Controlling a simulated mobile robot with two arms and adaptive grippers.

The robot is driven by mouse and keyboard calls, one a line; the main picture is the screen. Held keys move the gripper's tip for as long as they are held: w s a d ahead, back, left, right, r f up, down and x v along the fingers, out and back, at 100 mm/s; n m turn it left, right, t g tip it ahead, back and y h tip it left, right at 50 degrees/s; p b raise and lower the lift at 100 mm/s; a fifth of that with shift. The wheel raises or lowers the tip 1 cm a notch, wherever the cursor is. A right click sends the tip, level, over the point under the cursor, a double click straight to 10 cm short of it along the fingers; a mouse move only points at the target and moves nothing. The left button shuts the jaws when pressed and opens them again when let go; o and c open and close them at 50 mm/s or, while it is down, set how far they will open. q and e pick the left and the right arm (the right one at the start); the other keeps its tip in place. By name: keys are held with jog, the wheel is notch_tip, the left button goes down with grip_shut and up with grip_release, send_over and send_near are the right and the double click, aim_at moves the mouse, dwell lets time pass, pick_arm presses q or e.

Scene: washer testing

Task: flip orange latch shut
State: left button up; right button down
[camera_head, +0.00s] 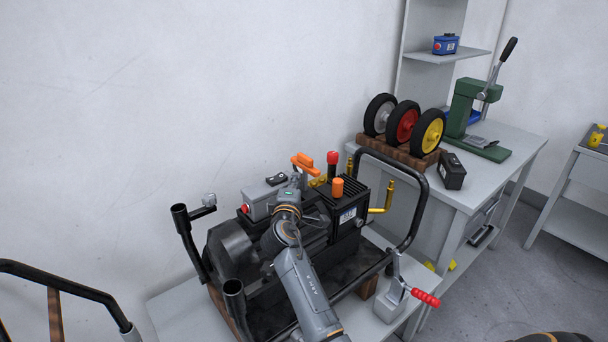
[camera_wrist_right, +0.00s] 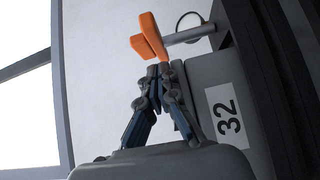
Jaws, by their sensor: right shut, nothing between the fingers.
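The orange latch (camera_head: 303,163) sits at the top of the black machine (camera_head: 245,250) on the near table. In the right wrist view the latch (camera_wrist_right: 147,38) is two orange pieces, one raised and pointing up, beside a grey rod. My right gripper (camera_head: 292,186) reaches over the machine from the front, close below the latch. In the right wrist view its fingertips (camera_wrist_right: 158,73) are together and empty, just under the latch's lower end. I cannot tell whether they touch it. My left gripper is not in view.
A red knob (camera_head: 333,157) and an orange cap (camera_head: 337,187) stand right of the latch. A black tube frame (camera_head: 421,190) curves round the machine's right. A red-handled clamp (camera_head: 424,297) is at the front right. A grey box marked 32 (camera_wrist_right: 228,117) is close right of the fingers.

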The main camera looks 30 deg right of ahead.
aim_at(307, 170)
jog(key=shift+d+p, duration=0.3)
jog(key=shift+d, duration=1.15)
jog(key=shift+s+r+p, duration=0.1)
jog(key=shift+r+p, duration=0.05)
jog(key=shift+p, duration=0.25)
jog(key=shift+d+n+t+y+p, duration=0.2)
jog(key=shift+n+t+y+p, duration=0.1)
jog(key=shift+t+y+p, duration=0.15)
